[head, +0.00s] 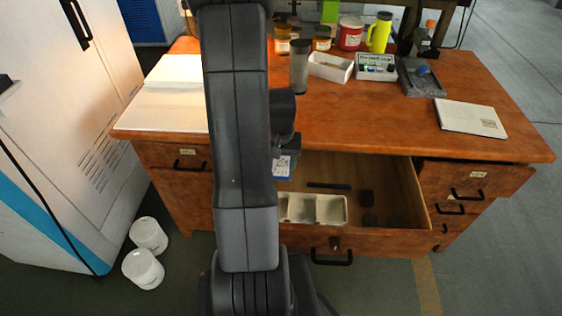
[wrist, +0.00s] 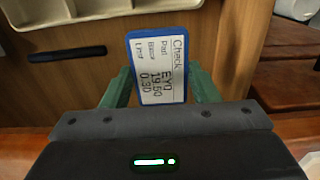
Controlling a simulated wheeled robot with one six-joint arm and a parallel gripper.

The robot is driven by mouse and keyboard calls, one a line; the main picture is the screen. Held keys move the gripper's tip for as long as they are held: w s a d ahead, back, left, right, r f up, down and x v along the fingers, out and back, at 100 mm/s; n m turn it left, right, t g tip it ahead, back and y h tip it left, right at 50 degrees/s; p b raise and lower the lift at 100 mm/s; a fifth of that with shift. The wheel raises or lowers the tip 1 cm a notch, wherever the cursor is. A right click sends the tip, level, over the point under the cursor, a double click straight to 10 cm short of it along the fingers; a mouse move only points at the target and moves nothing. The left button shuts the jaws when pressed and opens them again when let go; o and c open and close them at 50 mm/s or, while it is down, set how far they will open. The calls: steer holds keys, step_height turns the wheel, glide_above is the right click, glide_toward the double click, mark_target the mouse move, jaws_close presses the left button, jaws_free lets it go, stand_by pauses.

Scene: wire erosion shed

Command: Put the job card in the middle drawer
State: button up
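The job card (wrist: 158,66), a small white card with a blue border and printed text, is upright between the green fingers of my gripper (wrist: 160,90). The fingers meet its two side edges. In the head view the card (head: 282,166) shows just right of my arm, which hides most of my gripper (head: 286,150). The middle drawer (head: 390,190) is pulled open below the desk top, and the card is over its left rear part. In the drawer are a white divided tray (head: 313,209), a dark bar (head: 329,186) and several small dark blocks (head: 366,197).
The wooden desk top (head: 350,130) overhangs the drawer's rear. On it are an open book (head: 170,95), a grey cylinder (head: 299,72), a white box (head: 331,67), jars, a yellow bottle (head: 379,33) and a notebook (head: 470,118). The drawer's middle floor has free room.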

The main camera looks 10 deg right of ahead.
mark_target(281, 166)
steer(key=o, duration=0.4)
steer(key=shift+s+f, duration=0.15)
steer(key=shift+f, duration=0.05)
step_height(281, 166, up, 13)
steer(key=p, duration=0.3)
steer(key=shift+r, duration=0.2)
